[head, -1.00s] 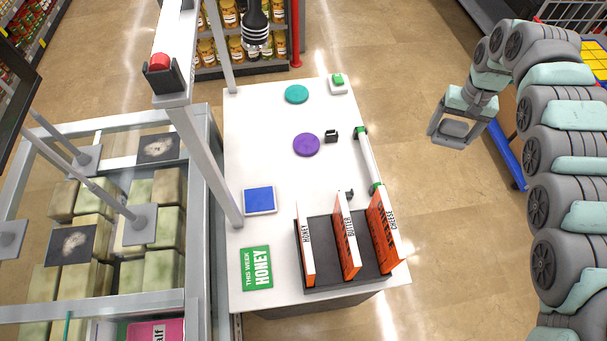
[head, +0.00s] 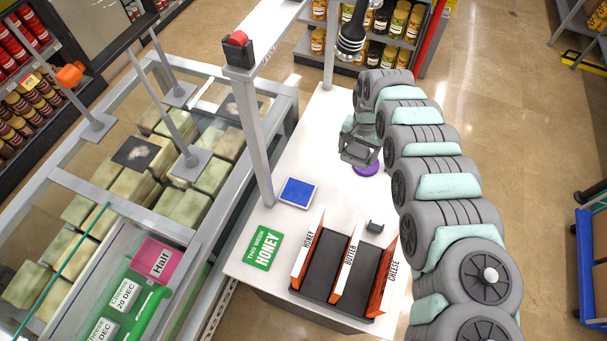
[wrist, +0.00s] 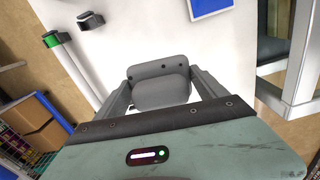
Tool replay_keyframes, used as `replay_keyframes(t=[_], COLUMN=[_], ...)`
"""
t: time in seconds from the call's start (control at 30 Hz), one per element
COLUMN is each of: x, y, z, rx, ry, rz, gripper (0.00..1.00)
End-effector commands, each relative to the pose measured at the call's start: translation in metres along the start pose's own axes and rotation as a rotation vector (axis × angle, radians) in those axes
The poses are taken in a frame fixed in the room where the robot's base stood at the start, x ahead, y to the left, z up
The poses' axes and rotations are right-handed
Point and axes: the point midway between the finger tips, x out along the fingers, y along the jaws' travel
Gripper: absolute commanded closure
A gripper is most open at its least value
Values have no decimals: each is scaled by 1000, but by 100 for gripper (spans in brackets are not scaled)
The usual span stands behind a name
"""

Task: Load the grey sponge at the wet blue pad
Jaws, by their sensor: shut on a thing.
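My gripper (head: 358,152) is over the white table, above and beside the purple disc. The blue pad (head: 297,193) lies flat on the table to the lower left of my gripper, in a pale frame. It also shows at the top edge of the wrist view (wrist: 210,6), apart from the sponge.
A dark rack (head: 318,270) with honey, butter and cheese dividers stands at the table's near end. A green honey sign (head: 264,248) lies left of it. A grey post (head: 256,145) rises beside the pad. The purple disc (head: 367,170) is partly covered by my arm.

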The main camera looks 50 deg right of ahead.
Motion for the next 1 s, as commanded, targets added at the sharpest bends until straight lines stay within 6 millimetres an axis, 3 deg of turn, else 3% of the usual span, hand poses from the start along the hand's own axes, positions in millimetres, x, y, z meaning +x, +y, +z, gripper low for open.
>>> replay_keyframes(t=[0.03, 0.2, 0.4, 0.77, 1.0], x=[12, 46, 71, 91, 117], y=[-28, -95, -136, -145, -144], z=[19, 66, 106, 117, 118], rx=[-23, -63, -93, -98, -98], ry=[-11, -6, -3, -2, -3], rz=[4, 3, 2, 0, 1], gripper=[51, 51, 51, 51, 51])
